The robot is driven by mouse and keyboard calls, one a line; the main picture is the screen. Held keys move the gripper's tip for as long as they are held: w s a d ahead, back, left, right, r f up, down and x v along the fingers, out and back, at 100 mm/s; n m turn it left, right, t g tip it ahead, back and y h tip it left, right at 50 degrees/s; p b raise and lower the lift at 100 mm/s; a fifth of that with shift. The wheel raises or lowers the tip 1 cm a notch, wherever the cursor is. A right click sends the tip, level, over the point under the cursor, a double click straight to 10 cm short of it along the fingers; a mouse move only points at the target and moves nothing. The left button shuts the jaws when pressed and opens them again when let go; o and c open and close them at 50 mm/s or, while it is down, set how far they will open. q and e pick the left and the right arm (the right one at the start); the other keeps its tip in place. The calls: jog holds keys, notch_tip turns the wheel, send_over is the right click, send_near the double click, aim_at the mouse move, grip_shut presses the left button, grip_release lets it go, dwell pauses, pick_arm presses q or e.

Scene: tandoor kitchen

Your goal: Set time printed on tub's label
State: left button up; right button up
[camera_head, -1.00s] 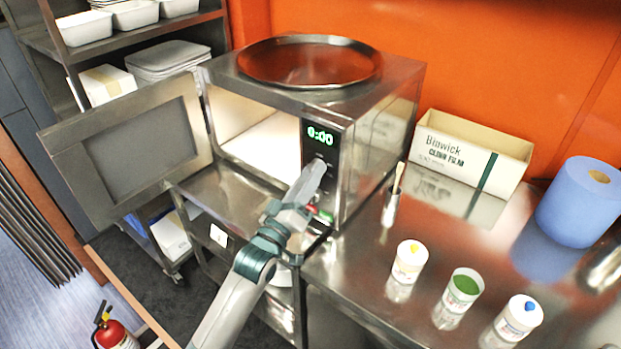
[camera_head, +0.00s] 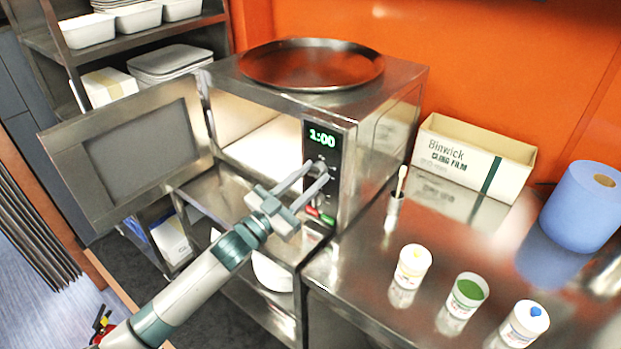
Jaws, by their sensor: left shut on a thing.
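The steel microwave (camera_head: 376,150) stands on the left end of the counter, its door (camera_head: 135,145) wide open. Its green display (camera_head: 322,137) reads 1:00. My left gripper (camera_head: 318,170) is at the control panel below the display, its two fingers shut on a small dial there, which they mostly hide. A red button (camera_head: 311,211) and a green button (camera_head: 328,220) show below the fingers. Three small white tubs stand on the counter: one with a yellow top (camera_head: 412,262), one with a green top (camera_head: 464,294) and one with a blue spot on top (camera_head: 525,323). Their label print is too small to read. My right gripper is out of view.
A round metal tray (camera_head: 312,66) lies on the microwave. A cling film box (camera_head: 470,157), a blue paper roll (camera_head: 582,207) and a small holder with a stick (camera_head: 394,210) stand on the counter. A shelf with white containers (camera_head: 165,62) is at the back left.

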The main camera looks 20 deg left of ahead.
pick_arm(q)
jog(key=shift+r+m+g+h+p, duration=0.1)
jog(key=shift+m+g+h+p, duration=0.35)
jog(key=shift+m, duration=1.95)
jog(key=shift+g+h, duration=0.25)
jog(key=o, duration=1.1)
jog(key=shift+c, duration=0.2)
jog(key=shift+a, duration=0.1)
jog(key=b+v, duration=0.6)
jog(key=v, duration=1.1)
jog(key=shift+s, duration=0.2)
